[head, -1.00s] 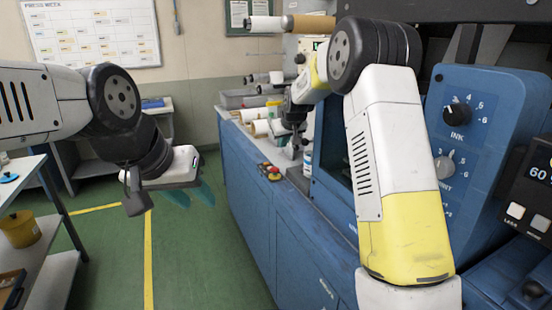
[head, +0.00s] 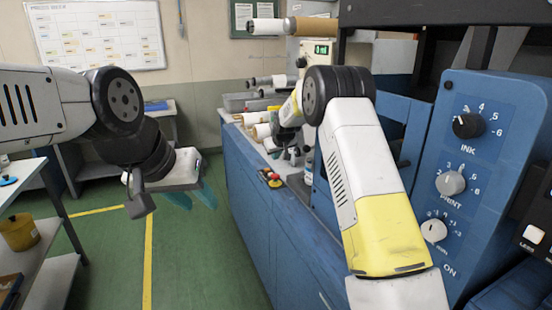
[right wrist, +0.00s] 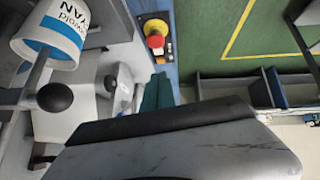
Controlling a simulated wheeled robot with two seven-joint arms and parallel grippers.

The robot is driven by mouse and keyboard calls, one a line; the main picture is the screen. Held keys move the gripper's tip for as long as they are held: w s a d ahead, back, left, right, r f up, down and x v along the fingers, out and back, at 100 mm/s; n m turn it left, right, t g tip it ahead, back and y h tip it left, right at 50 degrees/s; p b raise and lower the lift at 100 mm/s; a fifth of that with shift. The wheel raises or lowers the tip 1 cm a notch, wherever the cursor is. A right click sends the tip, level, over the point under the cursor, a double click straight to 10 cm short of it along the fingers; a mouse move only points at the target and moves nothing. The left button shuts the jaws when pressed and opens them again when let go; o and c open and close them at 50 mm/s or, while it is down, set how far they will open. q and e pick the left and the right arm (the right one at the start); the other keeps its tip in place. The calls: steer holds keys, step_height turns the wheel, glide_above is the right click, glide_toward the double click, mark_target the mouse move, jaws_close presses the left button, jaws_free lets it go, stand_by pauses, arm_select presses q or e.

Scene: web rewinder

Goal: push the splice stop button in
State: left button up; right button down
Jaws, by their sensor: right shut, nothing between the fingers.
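The splice stop button (head: 272,179) is a red mushroom head on a yellow base, at the near edge of the blue cabinet. It also shows in the right wrist view (right wrist: 155,42), top middle. My right gripper (right wrist: 158,90) shows its teal fingers in the right wrist view. They are shut and empty, below the button in the picture and seemingly apart from it. In the head view my right forearm and wrist hide most of this gripper. My left gripper (head: 188,196) hangs over the green floor at left, its teal fingers apart and empty.
The blue cabinet (head: 240,200) carries rolls and jars beside the button. A white container marked CYAN (right wrist: 48,38) and a black ball knob (right wrist: 55,97) are close by in the wrist view. A blue knob panel (head: 460,180) stands right of my arm.

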glide_above(275, 177)
steer(key=f, duration=0.5)
steer(key=shift+s+a+f, duration=0.1)
steer(key=shift+a+f, duration=0.2)
steer(key=shift+f, duration=0.1)
steer(key=shift+d+f, duration=0.25)
steer(key=shift+f, duration=0.9)
steer(key=shift+d+f, duration=0.1)
steer(key=shift+f, duration=0.55)
